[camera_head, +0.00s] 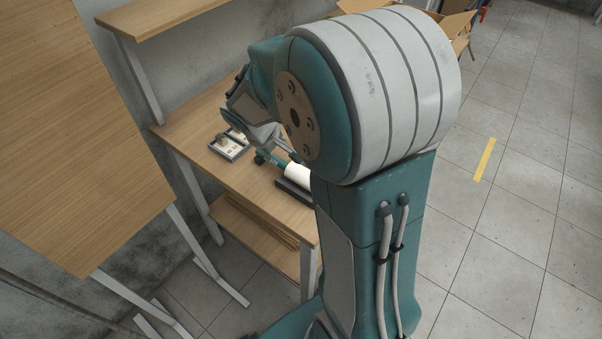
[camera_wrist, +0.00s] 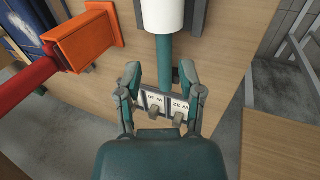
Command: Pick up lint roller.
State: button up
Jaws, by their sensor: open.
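The lint roller has a white cylinder (camera_wrist: 162,14) and a teal handle (camera_wrist: 164,58). In the wrist view it lies at the top, its handle pointing down between my fingertips. In the head view the white cylinder (camera_head: 297,172) shows on the wooden table, partly hidden by my arm. My gripper (camera_wrist: 160,73) is open, one finger on each side of the handle, with gaps on both sides. I cannot tell its exact height over the handle. In the head view my gripper is mostly hidden by my arm.
The roller's cylinder lies over a dark tray (camera_head: 288,188). An orange block (camera_wrist: 85,42) with a red bar stands left in the wrist view. A wooden shelf (camera_head: 160,14) hangs above the table.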

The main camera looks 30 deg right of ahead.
aim_at(284, 165)
notch_tip(284, 165, down, 3)
jog(key=shift+w+r, duration=0.15)
jog(key=shift+r, duration=0.05)
jog(key=x, duration=0.5)
jog(key=shift+d, duration=0.4)
jog(key=shift+a, duration=0.35)
jog(key=shift+c, duration=1.2)
grip_shut()
